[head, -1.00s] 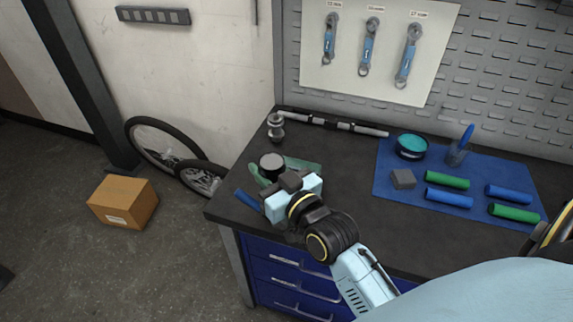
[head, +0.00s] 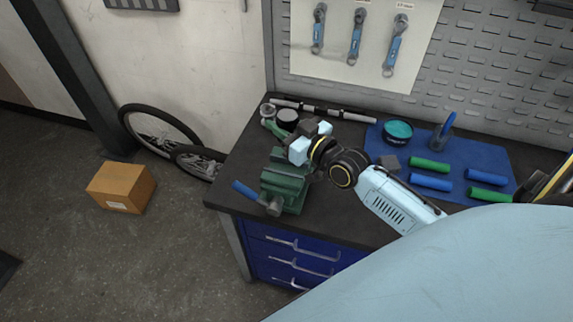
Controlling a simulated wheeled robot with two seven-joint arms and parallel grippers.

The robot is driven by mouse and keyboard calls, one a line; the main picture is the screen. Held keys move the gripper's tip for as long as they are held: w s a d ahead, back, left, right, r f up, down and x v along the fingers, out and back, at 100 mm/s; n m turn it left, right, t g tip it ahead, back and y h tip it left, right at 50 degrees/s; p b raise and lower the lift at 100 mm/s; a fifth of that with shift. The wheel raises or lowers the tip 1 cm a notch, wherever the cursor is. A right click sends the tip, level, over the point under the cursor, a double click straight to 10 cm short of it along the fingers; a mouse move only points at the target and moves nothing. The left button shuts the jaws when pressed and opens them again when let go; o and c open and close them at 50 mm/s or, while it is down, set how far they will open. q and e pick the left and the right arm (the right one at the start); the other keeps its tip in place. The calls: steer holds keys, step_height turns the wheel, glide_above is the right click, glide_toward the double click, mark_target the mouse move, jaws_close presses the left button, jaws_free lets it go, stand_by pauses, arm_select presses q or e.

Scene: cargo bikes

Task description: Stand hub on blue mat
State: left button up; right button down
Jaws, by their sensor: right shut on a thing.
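My right gripper (head: 308,142) is shut over the back of the green vise (head: 288,185). At its upper left is a dark round piece with a pale flat top (head: 288,117), which I take for the hub in its jaws; the grip itself is hidden. A green piece (head: 272,129) shows just beside it. The blue mat (head: 460,153) lies on the right part of the dark bench, apart from the gripper. My left gripper is not in view.
A silver spool-shaped part (head: 267,111) stands at the bench's back left. On the mat are a teal tin (head: 398,131), a grey block (head: 390,162), a cup (head: 441,139) and several blue and green grips (head: 431,182). A silver bar (head: 325,110) lies along the back.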

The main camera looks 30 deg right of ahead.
step_height(320, 180, down, 9)
steer(key=shift+f+b, duration=0.15)
steer(key=shift+b, duration=0.4)
steer(key=c, duration=1.1)
jaws_free()
steer(key=shift+f, duration=0.1)
